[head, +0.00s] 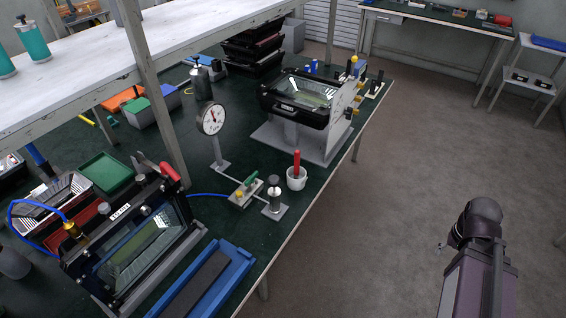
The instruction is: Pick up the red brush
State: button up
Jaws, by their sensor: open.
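A red-handled item, which looks like the red brush (296,161), stands upright in a small white cup (297,181) near the front edge of the green-topped bench. Only its red upper part shows; its lower end is hidden in the cup. Part of my arm shows at the lower right, over the floor and well apart from the bench. I cannot make out my gripper's fingers in this view.
A dial gauge on a stand (211,121) and a small clamp fixture (247,190) stand left of the cup. A floodlight housing on a grey stand (301,98) is behind it. Another housing (139,242) and a blue tray (236,268) are nearer. The floor (400,190) is clear.

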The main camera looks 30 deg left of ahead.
aim_at(297, 153)
jog(key=u, duration=0.5)
jog(key=i, duration=0.5)
jog(key=u, duration=0.7)
jog(key=i, duration=0.5)
jog(key=u, duration=0.9)
jog(key=k, duration=0.95)
jog(key=u, duration=0.1)
